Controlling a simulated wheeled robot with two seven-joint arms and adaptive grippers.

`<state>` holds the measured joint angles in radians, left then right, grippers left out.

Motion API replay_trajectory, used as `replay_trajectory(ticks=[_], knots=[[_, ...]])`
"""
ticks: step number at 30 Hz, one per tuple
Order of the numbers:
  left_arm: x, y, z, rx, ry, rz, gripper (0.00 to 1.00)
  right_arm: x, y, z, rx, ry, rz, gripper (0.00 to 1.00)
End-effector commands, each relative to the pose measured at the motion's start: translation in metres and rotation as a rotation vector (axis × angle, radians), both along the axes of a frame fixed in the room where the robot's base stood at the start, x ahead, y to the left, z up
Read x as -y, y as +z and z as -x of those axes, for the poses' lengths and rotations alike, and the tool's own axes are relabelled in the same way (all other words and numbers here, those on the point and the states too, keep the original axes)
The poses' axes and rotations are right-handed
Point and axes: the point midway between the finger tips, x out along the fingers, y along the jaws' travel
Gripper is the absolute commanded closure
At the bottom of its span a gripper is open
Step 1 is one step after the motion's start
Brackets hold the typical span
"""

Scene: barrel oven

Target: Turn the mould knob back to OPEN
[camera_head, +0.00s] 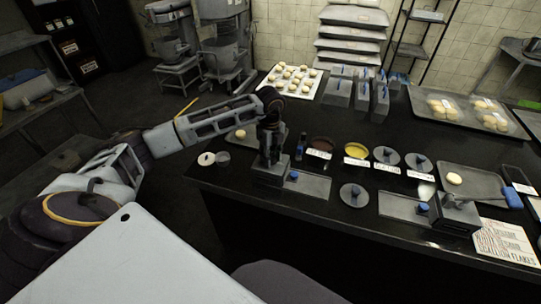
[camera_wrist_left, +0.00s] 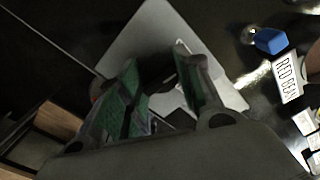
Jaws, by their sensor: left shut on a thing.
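My left gripper (camera_head: 270,150) reaches down from the left onto the grey metal mould (camera_head: 271,173) at the near left of the black counter. In the left wrist view its two green-padded fingers (camera_wrist_left: 158,90) are shut on a small dark part between them, over a light grey plate (camera_wrist_left: 150,38). I take this part to be the mould knob; the fingers mostly hide it, and its marking cannot be read. A flat grey plate (camera_head: 312,186) with a small blue knob lies right beside the mould. My right gripper is not in view.
A second metal device (camera_head: 456,214) with a blue-ended handle stands at the right. Round lids (camera_head: 353,195), a yellow-filled bowl (camera_head: 356,151) and labels lie between. A blue object (camera_wrist_left: 270,40) and a "RED BEAN" label (camera_wrist_left: 287,78) lie right of the fingers. Trays of buns (camera_head: 290,80) are farther back.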

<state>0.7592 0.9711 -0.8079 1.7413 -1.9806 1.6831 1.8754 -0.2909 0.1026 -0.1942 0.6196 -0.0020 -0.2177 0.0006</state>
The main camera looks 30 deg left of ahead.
Motion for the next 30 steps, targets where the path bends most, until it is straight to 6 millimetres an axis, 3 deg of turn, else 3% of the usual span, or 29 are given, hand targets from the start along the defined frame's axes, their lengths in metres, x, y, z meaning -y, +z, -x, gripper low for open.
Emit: replay_trajectory(ticks=[9, 23, 24, 30], knots=[[-0.0004, 0.0009, -0.0006, 0.002, 0.116, 0.000, 0.89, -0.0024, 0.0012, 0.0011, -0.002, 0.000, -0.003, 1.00], [-0.0004, 0.0009, -0.0007, 0.003, 0.133, 0.000, 0.89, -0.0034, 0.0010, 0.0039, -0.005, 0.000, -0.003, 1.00], [-0.0004, 0.0009, -0.0007, 0.003, 0.133, 0.000, 0.64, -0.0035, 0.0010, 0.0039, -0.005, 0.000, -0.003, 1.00], [-0.0003, 0.0006, -0.0005, 0.002, 0.132, 0.000, 0.42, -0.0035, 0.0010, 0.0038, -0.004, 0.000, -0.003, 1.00]])
